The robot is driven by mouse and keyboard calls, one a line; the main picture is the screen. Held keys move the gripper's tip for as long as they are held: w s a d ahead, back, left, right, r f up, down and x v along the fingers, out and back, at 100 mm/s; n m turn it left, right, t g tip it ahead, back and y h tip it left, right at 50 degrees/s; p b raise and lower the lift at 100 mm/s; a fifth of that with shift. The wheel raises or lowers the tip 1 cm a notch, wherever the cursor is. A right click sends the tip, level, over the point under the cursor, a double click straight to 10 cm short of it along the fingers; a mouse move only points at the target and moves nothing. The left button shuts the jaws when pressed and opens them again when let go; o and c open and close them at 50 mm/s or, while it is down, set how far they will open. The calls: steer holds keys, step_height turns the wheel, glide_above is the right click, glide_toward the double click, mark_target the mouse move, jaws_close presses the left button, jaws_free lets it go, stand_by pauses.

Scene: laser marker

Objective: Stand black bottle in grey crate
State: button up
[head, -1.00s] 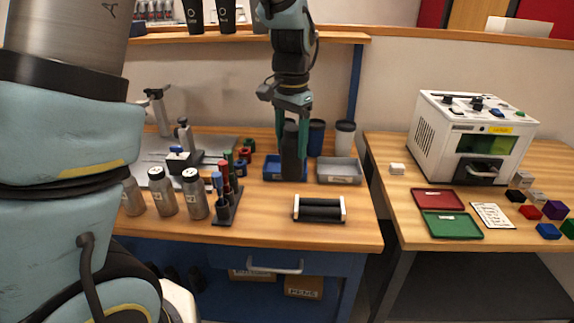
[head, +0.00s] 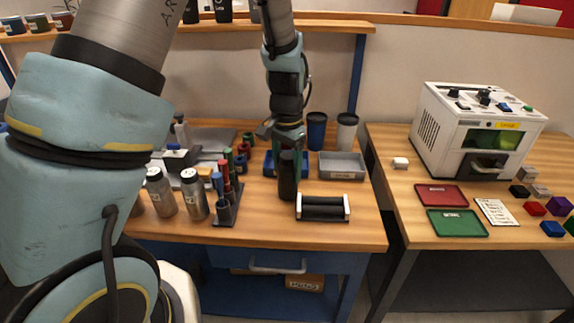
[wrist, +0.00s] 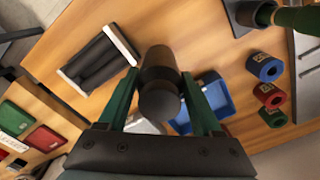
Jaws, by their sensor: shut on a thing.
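The black bottle (head: 287,178) is upright between the fingers of my gripper (head: 288,150), which is shut on it near its top. In the head view it is in front of the blue crate (head: 318,170) and left of the roller stand; I cannot tell whether its base touches the table. The wrist view shows the bottle (wrist: 160,72) between the two green fingers. The grey crate (head: 343,172) lies behind and to the right of the bottle, and looks empty. In the wrist view the grey crate (wrist: 145,127) is mostly hidden by my gripper.
The roller stand (head: 323,207) is close to the bottle's right. A marker rack (head: 227,203) and silver bottles (head: 194,196) stand to the left. A blue cup (head: 316,131) and a grey cup (head: 346,132) stand behind the crates. Coloured rings (wrist: 265,66) lie near the blue crate.

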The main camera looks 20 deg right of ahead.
steer(key=shift+f, duration=0.15)
steer(key=o, duration=1.5)
step_height(320, 180, up, 12)
steer(key=shift+r+b, duration=0.15)
steer(key=shift+b, duration=0.75)
steer(key=a+f+n, duration=0.1)
steer(key=a+n, duration=0.1)
steer(key=a, duration=0.5)
steer(key=a+f+n, duration=0.1)
steer(key=a+n, duration=0.2)
steer(key=a, duration=0.4)
steer(key=a+f+n+t, duration=0.1)
steer(key=a+n, duration=0.2)
steer(key=a, duration=0.5)
steer(key=shift+w, duration=0.4)
steer(key=s+a+n, duration=0.1)
steer(key=a, duration=0.1)
steer(key=s+a+n, duration=0.1)
steer(key=a, duration=0.1)
steer(key=s+a+f+n, duration=0.1)
steer(key=a, duration=0.1)
steer(key=shift+a+f+t, duration=0.1)
steer(key=shift+a+t, duration=0.1)
steer(key=shift+t, duration=0.1)
steer(key=shift+o, duration=0.2)
steer(key=shift+s+a+f+n, duration=0.1)
steer(key=shift+s+a+n, duration=0.2)
steer(key=shift+a, duration=0.1)
